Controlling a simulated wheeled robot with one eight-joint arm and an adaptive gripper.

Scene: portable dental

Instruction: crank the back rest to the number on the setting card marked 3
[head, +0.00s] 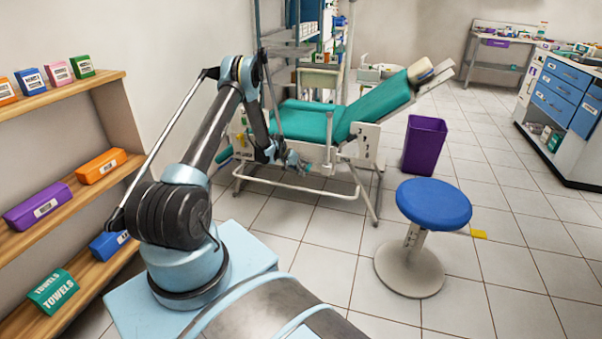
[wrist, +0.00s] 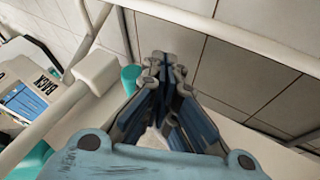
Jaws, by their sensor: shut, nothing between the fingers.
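The teal dental chair (head: 303,122) stands on a white tube frame, its back rest (head: 382,105) tilted up toward the right. A white plate (head: 364,142) with small dark marks sits on its side below the back rest; I cannot read the marks. My gripper (head: 297,162) is shut and empty beside the near side of the chair. In the wrist view my gripper (wrist: 165,68) has its fingers together, apart from a white block (wrist: 97,71) on the frame. A label reading BACK (wrist: 42,84) shows at the left. I cannot make out a crank or the card marked 3.
A blue stool (head: 433,203) stands right of the chair, with a purple bin (head: 424,145) behind it. Wooden shelves (head: 60,212) with boxes line the left wall. A drawer cabinet (head: 562,95) is at the right.

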